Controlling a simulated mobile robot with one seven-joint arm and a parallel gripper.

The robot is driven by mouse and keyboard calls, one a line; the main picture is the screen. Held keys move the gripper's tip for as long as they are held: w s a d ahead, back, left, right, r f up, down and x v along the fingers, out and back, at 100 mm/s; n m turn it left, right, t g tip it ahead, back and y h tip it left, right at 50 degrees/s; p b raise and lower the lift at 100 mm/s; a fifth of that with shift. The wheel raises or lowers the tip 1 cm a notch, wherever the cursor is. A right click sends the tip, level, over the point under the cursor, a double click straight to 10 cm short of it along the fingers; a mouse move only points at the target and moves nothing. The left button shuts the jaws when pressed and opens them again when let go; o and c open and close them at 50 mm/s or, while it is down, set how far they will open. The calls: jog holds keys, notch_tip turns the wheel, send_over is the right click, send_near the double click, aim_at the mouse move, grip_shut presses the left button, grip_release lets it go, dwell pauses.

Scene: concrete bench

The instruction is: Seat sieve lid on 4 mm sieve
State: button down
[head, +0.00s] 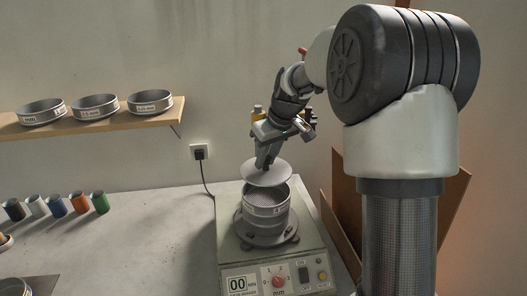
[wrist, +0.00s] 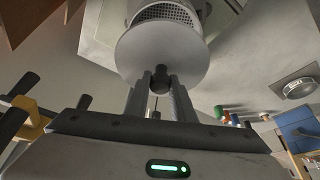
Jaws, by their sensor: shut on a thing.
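The sieve lid (head: 267,174) is a pale grey disc with a dark knob, held above the sieve on the shaker. My gripper (head: 266,163) is shut on the lid's knob; the wrist view shows both fingers (wrist: 160,88) closed around it and the lid (wrist: 150,50) beyond. The sieve (head: 265,198) is a metal ring with a mesh or perforated bottom, standing on the shaker; its label is too small to read. In the head view the lid appears above the sieve's far part and apart from it. The sieve also shows partly behind the lid in the wrist view (wrist: 168,14).
The shaker (head: 238,262) has a display, a red knob and buttons in front. Several sieves sit on a wooden shelf (head: 120,116) at left. Several coloured jars (head: 80,203) stand on the bench. A cable runs from a wall socket (head: 199,152). Brown cardboard (head: 342,200) stands at right.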

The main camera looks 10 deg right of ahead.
aim_at(269, 172)
jog(key=shift+s+f, duration=0.25)
jog(key=shift+f, duration=0.1)
jog(key=shift+f+b, duration=1.9)
jog(key=shift+f, duration=0.45)
jog(key=shift+f+b, duration=0.6)
jog(key=shift+f, duration=0.05)
jog(key=c, duration=1.4)
grip_release()
jog(key=shift+c, duration=0.2)
jog(key=v, duration=1.7)
jog(key=shift+r+p, duration=0.2)
jog(key=shift+p, duration=0.15)
